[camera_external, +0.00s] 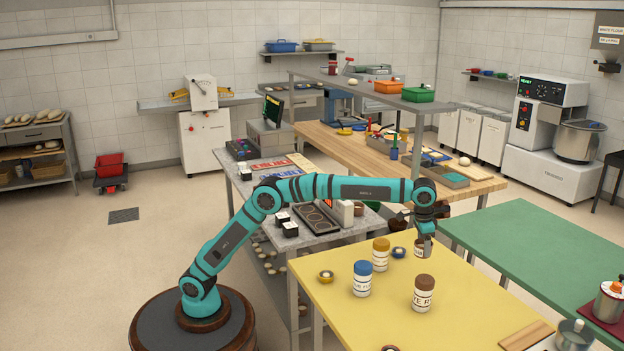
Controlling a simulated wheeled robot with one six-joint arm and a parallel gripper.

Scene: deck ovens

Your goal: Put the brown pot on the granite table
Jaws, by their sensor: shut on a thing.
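My gripper (425,232) points down over the far right part of the yellow table (325,290). It is shut on a small greyish thing (424,248), partly hidden by the fingers; I cannot tell its exact kind or whether it touches the table. A white jar with a brown lid (424,293) stands upright on the yellow table, nearer the camera and apart from my gripper. I cannot tell which thing is the brown pot. The grey speckled granite table (290,244) stands left of and behind the yellow one, under my arm.
A yellow-lidded jar (381,251) and a blue-lidded jar (362,279) stand left of my gripper. A small blue bowl (398,252) is close by. The granite table holds a black-framed tray (313,218) and small dark boxes (290,229). A green table (530,240) is at right.

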